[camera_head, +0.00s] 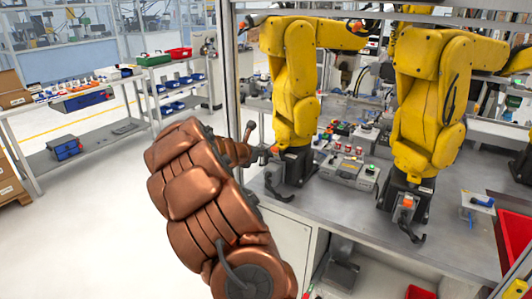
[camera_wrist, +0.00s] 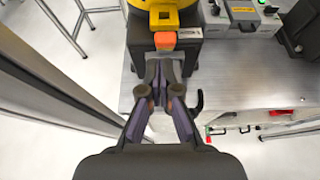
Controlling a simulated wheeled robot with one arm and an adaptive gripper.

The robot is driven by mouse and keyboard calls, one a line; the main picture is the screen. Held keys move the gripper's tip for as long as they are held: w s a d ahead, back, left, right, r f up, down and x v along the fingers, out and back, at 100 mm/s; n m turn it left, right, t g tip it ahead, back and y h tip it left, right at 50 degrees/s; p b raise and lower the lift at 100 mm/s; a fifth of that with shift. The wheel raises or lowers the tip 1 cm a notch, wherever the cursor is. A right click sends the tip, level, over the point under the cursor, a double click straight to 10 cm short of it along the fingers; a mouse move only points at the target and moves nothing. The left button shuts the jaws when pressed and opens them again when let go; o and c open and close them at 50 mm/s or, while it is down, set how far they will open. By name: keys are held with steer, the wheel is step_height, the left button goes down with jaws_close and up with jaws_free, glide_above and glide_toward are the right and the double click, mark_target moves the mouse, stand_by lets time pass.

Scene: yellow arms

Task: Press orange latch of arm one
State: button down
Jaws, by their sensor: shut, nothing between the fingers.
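Two yellow robot arms stand on a grey metal bench in the head view, the left one (camera_head: 294,90) and the right one (camera_head: 430,95). An orange latch (camera_wrist: 164,40) sits at the front of the left arm's dark base, below the yellow part (camera_wrist: 165,14), in the wrist view. My gripper (camera_wrist: 161,66) is shut and empty, its tips just short of the latch in the picture; I cannot tell whether they touch. In the head view my copper-coloured arm reaches the left arm's base and partly hides my gripper. The right arm has its own orange latch (camera_head: 408,201).
A metal frame post (camera_head: 231,80) stands left of the left arm. A black hook-like handle (camera_wrist: 199,103) lies close right of my gripper. Grey control boxes (camera_head: 345,170) sit between the arms. Floor to the left is clear up to the shelving (camera_head: 75,115).

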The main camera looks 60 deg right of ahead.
steer(key=a+r, duration=0.5)
steer(key=r, duration=0.2)
steer(key=shift+a+b, duration=0.25)
steer(key=shift+b, duration=0.15)
steer(key=shift+a+r, duration=0.1)
